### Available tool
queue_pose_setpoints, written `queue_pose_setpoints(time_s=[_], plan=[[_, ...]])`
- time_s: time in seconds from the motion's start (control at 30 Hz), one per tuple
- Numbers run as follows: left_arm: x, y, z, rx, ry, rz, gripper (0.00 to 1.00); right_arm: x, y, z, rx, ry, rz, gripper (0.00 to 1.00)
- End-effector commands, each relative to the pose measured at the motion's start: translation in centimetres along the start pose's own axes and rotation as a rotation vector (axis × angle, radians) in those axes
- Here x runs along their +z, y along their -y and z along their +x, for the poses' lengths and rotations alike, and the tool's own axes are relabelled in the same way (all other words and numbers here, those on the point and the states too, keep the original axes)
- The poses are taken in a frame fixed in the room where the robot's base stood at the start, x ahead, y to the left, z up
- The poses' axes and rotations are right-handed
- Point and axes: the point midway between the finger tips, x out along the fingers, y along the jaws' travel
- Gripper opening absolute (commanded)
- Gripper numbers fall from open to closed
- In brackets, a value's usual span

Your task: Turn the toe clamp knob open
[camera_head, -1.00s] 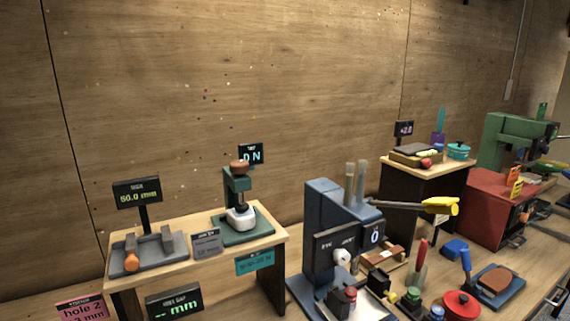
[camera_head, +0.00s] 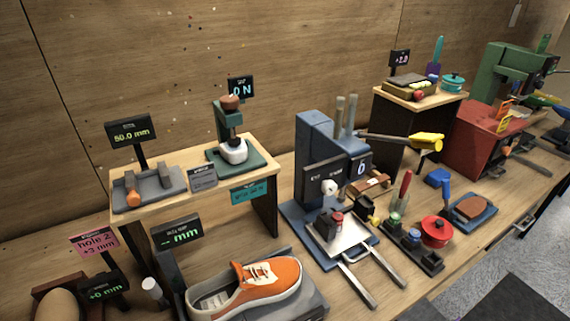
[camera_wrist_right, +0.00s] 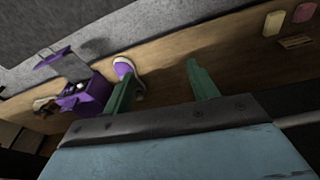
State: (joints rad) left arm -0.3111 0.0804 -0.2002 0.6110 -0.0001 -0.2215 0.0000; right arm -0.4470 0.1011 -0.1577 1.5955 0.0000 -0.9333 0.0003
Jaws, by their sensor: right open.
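A small green press (camera_head: 236,150) with a brown knob (camera_head: 230,102) on top stands on the wooden shelf in the head view, with a white block under its screw. Its display (camera_head: 241,88) reads 0 N. Left of it, a grey vise (camera_head: 160,187) has an orange knob (camera_head: 133,199), and its display reads 50.0 mm. No readable label tells which is the toe clamp knob. My right gripper (camera_wrist_right: 158,70) shows in the wrist view, its two green fingers apart with nothing between them. Neither gripper shows in the head view.
An orange sneaker (camera_head: 258,287) lies on a grey stand below the shelf (camera_head: 195,195). A purple shoe (camera_wrist_right: 124,68) and purple device (camera_wrist_right: 88,95) show in the wrist view.

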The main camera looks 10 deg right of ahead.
Motion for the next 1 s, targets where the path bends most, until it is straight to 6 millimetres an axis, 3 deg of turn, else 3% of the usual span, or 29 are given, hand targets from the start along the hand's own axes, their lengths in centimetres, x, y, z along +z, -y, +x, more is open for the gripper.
queue_pose_setpoints(time_s=[0.03, 0.1, 0.43, 0.5, 0.77, 0.87, 1.0], plan=[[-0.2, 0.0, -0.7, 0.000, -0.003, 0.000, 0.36, -1.3, -0.1, -2.5, 0.001, -0.015, 0.002, 0.58], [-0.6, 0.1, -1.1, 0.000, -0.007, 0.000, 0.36, -2.7, -0.2, -5.1, 0.003, -0.024, 0.004, 0.58], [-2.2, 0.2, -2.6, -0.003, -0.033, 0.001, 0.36, -6.0, -0.6, -14.9, 0.009, -0.063, 0.010, 0.58], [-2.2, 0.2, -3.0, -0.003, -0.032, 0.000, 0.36, -7.5, -0.6, -17.1, 0.011, -0.096, 0.012, 0.58], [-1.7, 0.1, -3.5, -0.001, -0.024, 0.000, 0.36, -20.2, 0.9, -22.6, 0.017, -0.422, 0.028, 0.58], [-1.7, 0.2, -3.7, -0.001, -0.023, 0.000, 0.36, -25.4, 1.9, -25.9, 0.010, -0.573, 0.031, 0.58], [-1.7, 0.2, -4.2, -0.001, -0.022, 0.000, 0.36, -33.6, 3.8, -33.5, -0.014, -0.844, 0.028, 0.58]])
